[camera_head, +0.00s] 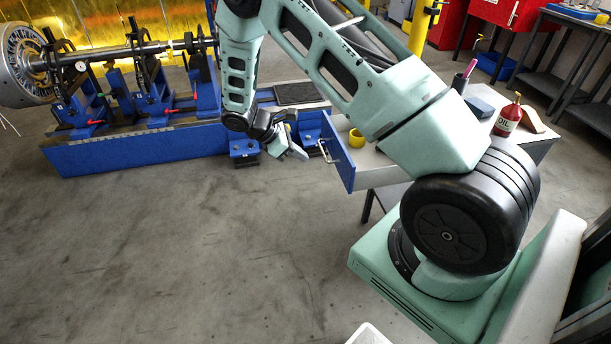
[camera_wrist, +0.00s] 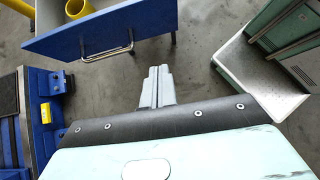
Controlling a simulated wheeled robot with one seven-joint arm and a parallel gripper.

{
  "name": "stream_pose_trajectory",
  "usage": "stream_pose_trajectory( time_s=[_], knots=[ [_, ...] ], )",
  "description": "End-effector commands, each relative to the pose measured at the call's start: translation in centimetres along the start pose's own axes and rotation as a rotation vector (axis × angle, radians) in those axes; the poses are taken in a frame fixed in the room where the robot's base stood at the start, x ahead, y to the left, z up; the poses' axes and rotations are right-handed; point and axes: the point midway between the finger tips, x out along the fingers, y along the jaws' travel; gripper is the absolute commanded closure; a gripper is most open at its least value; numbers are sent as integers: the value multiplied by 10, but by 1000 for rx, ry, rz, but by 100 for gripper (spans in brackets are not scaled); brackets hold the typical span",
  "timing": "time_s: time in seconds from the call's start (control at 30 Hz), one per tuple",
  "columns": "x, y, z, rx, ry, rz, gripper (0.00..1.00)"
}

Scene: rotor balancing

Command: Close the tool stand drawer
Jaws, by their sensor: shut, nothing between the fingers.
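The tool stand drawer is open, sticking out to the left of the tool stand (camera_head: 480,135) in the head view. Its blue front (camera_head: 338,158) carries a silver bar handle (camera_head: 326,151). In the wrist view the blue drawer front (camera_wrist: 60,43) and its handle (camera_wrist: 106,53) show at the upper left, with a yellow ring (camera_wrist: 78,9) inside the drawer. My gripper (camera_head: 302,155) is shut and empty, just left of the drawer front in the head view. In the wrist view its fingers (camera_wrist: 158,72) point toward the drawer side, apart from the handle. My arm hides part of the stand.
The blue balancing machine (camera_head: 140,152) with its rotor shaft stands at the left. A red oil bottle (camera_head: 507,118) and a pen cup (camera_head: 460,82) stand on the stand top. Yellow posts (camera_head: 419,30) stand behind.

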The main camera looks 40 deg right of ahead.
Motion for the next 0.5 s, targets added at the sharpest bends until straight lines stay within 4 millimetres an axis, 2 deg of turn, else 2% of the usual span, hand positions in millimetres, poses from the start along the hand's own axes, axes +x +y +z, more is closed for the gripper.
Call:
stream_pose_trajectory(
  time_s=[0.1,0.27,0.5],
  knots=[
    [14,8,4,-14,-31,2,100],
    [29,8,5,-15,-35,0,100],
    [75,7,7,-17,-34,-2,100]
  ],
)
